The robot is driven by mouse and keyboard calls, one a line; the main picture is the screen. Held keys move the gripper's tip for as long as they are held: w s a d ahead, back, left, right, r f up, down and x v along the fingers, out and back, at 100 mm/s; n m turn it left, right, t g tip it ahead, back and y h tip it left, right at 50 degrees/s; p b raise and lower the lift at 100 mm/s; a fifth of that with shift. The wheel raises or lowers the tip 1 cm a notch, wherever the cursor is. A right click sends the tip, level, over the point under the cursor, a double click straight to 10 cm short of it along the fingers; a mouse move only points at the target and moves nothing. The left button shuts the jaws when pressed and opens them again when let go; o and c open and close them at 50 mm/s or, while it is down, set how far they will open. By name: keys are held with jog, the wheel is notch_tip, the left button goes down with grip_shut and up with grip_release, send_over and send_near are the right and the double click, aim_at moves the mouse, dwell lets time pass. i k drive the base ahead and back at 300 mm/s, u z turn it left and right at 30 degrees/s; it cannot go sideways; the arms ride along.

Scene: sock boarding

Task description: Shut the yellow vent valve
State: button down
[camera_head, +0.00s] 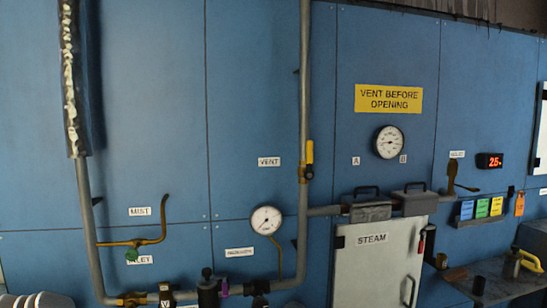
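The yellow vent valve handle (310,152) is on the vertical grey pipe (304,80) right of the VENT label (269,162). The handle points straight up, in line with the pipe, above a brass-coloured valve body (307,174). Nothing touches the handle. My gripper does not show in this view.
A white dial gauge (266,220) is left of the pipe, below the valve. A pale STEAM door (377,262) is to the lower right, with two grey handled blocks above it. A cluttered shelf (497,283) juts out at far right. The wall around the yellow handle is clear.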

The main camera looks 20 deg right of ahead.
aim_at(309, 174)
jog(key=u, duration=0.15)
jog(key=k, duration=0.45)
jog(key=u, duration=0.8)
jog(key=i, duration=1.75)
jog(key=z, duration=0.45)
